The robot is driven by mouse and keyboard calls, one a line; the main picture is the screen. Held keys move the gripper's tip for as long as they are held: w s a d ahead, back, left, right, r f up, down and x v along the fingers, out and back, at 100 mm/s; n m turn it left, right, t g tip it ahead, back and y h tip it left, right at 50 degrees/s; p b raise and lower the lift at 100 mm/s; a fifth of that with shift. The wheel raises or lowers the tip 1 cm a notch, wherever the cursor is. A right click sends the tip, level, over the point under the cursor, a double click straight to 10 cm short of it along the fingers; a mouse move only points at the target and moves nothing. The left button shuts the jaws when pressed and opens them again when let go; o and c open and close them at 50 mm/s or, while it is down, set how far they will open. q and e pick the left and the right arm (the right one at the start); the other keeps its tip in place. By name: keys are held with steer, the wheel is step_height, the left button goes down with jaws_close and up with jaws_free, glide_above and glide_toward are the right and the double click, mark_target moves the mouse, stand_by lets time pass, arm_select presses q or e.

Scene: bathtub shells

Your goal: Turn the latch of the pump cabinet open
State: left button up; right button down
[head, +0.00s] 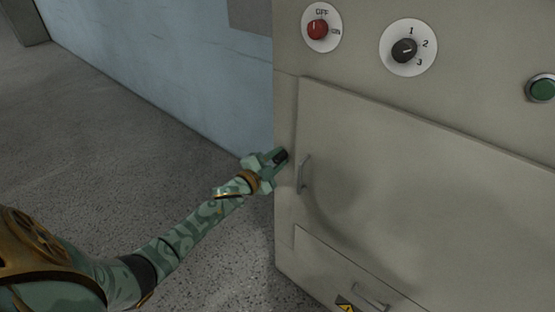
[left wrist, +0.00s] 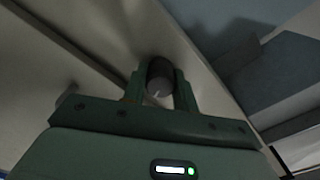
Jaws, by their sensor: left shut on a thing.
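The pump cabinet (head: 430,190) is a beige box on the right in the head view, with a wide door. The latch (left wrist: 160,72) is a small dark round knob with a light mark on its face, at the door's left side. My left gripper (head: 281,157) reaches it from the left. In the left wrist view the two green fingers of my left gripper (left wrist: 160,88) stand on either side of the latch and are shut on it. In the head view the fingers largely hide the latch. My right gripper is not in view.
A grey door handle (head: 304,174) stands just right of my left gripper. Above are a red OFF/ON knob (head: 317,29), a dark numbered dial (head: 404,50) and a green button (head: 542,89). A lower panel has a handle (head: 370,297). Speckled floor (head: 120,120) lies open at left.

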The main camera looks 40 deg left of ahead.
arm_select(q)
steer(key=shift+f+m+b, duration=0.2)
steer(key=shift+m+b, duration=0.1)
steer(key=shift+m, duration=1.6)
steer(key=o, duration=1)
steer(key=shift+c, duration=0.2)
steer(key=shift+r, duration=0.1)
